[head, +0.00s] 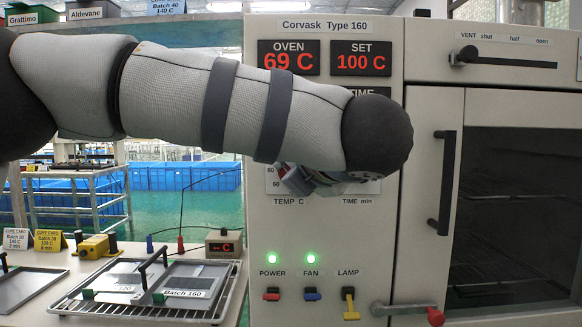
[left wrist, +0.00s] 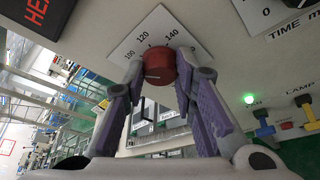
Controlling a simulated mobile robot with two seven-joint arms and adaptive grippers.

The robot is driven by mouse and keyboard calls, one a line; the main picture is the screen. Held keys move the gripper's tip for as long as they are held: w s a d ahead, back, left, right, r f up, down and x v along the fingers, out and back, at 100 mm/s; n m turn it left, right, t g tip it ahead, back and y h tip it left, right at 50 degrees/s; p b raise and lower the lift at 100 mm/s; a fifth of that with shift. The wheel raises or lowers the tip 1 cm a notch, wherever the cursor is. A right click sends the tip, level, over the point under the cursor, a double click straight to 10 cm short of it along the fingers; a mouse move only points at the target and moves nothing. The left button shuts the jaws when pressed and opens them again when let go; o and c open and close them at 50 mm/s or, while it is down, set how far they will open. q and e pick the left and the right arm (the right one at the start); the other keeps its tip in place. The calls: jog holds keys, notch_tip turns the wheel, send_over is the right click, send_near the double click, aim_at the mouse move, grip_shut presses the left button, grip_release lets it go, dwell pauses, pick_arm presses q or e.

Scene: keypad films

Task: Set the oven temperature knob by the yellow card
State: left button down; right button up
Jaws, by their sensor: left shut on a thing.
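The yellow card (head: 48,241) stands on the bench at the left in the head view; its small print appears to read 100 C. The SET display (head: 367,58) on the oven panel reads 100 C. In the left wrist view the red temperature knob (left wrist: 161,70) sits on a white dial plate (left wrist: 152,34) marked 100, 120 and 140. Its pale line lies toward the left, on the 100 side. My left gripper (left wrist: 160,64) is shut on the knob, one finger each side. In the head view my arm hides the knob. My right gripper is in neither view.
The OVEN display (head: 289,58) reads 69 C. POWER and FAN lamps glow green above a row of switches (head: 311,294). The oven door handle (head: 443,182) projects at the right. A rack with plates (head: 150,290) and a white card (head: 16,239) occupy the bench.

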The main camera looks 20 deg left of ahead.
pick_arm(q)
jog(key=shift+r, duration=0.1)
dwell(0.3)
jog(key=c, duration=1.3)
grip_release()
jog(key=v, duration=1.2)
jog(key=shift+d, duration=0.1)
